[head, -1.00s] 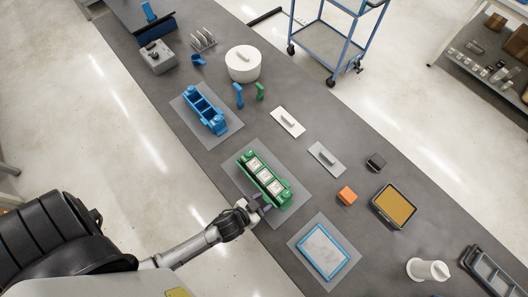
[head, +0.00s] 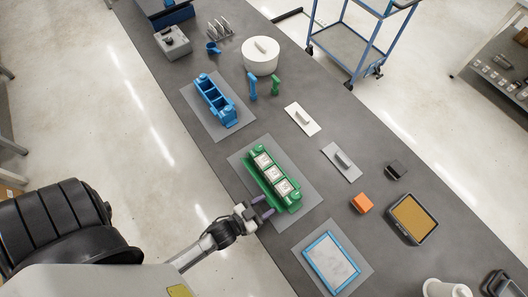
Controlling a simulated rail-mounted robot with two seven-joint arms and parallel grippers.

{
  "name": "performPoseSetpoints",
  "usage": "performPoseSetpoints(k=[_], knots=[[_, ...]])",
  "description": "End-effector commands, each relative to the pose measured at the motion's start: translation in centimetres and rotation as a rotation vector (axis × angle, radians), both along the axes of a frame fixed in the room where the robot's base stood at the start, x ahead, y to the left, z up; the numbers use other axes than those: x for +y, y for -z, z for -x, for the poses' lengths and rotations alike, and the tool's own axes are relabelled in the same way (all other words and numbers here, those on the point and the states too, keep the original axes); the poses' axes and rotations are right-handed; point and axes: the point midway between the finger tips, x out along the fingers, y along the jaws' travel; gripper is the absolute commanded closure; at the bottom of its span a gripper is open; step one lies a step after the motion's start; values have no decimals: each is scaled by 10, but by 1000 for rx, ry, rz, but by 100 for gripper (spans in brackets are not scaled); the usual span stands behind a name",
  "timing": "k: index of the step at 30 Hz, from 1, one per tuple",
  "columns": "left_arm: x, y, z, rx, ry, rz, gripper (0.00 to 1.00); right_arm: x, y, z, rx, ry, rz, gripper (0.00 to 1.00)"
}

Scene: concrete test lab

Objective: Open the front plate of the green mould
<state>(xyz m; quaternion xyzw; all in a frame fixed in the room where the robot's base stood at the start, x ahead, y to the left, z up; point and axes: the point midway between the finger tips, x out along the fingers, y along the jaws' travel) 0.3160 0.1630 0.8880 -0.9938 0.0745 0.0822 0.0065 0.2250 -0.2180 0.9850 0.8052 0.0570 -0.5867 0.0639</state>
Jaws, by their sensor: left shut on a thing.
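The green mould (head: 262,150) lies on a grey mat in the middle of the table, with several pale blocks (head: 282,186) in its row of compartments. Its front plate (head: 260,183) is the long green strip along the lower-left side, and it appears tilted outward from the blocks. My left gripper (head: 264,206) is at the lower end of this plate, its purple fingers closed on the plate's edge. The exact contact is too small to see clearly. My right gripper is out of view.
A blue mould (head: 228,119) stands on another mat further up. A blue-framed tray (head: 331,262) lies close below the green mould. An orange block (head: 362,203) is to the right.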

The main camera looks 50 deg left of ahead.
Motion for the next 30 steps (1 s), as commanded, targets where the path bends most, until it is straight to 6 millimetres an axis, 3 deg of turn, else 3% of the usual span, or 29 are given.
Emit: performPoseSetpoints(k=[4, 5, 12, 30], knots=[[0, -1, 0, -1, 0, 1, 77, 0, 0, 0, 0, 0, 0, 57], [0, -1, 0, -1, 0, 1, 52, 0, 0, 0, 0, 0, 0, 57], [0, 0, 0, 0, 0, 1, 29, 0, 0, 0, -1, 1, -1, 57], [1, 0, 7, 3, 0, 1, 28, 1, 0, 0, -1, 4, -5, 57]])
